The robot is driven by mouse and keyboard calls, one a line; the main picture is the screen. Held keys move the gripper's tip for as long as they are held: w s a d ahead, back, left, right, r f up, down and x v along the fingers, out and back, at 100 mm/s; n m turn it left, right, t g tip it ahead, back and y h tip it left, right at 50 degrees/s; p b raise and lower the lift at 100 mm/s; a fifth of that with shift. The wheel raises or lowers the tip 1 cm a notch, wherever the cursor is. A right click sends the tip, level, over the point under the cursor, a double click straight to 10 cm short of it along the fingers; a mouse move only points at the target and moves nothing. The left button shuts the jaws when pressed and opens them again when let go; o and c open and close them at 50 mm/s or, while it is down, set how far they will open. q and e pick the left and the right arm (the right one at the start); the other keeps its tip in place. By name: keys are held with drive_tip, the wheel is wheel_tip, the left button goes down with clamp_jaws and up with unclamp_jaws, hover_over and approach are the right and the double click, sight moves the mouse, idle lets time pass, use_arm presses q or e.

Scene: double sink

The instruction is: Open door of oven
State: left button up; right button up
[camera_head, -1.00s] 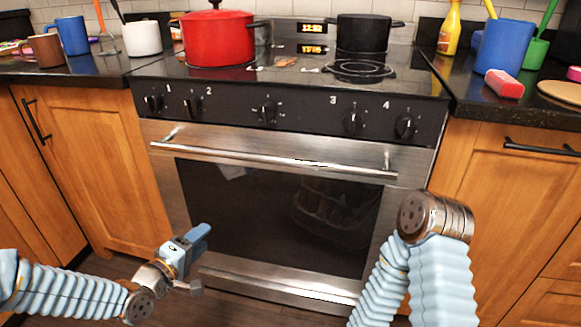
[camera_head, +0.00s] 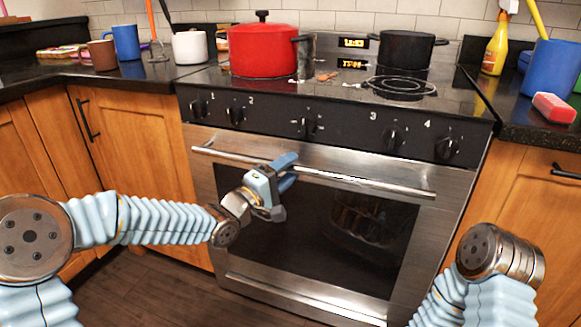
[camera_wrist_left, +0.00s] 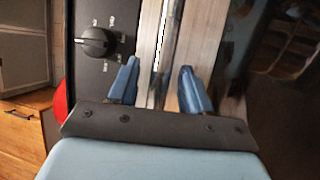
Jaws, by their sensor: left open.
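The oven door (camera_head: 400,245) is shut, a steel frame around dark glass. Its long horizontal steel handle (camera_head: 375,185) runs across the top. My left gripper (camera_head: 288,168) is at the left-middle part of the handle and covers a piece of it. In the left wrist view, the open blue fingers (camera_wrist_left: 159,68) lie on either side of the handle (camera_wrist_left: 163,35), which runs between them in the picture. I cannot tell whether either finger touches it. My right arm shows at the lower right, but its gripper is out of view.
A knob row (camera_head: 305,127) sits above the door. A red pot (camera_head: 263,52) and a black pot (camera_head: 406,50) stand on the stovetop. Wooden cabinets (camera_head: 145,165) flank the oven. The floor (camera_head: 165,285) in front, at the left, is clear.

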use_arm(q)
drive_tip(key=shift+w+d+r, duration=0.1)
drive_tip(key=shift+w+d, duration=0.25)
drive_tip(key=shift+c, duration=0.2)
clamp_jaws()
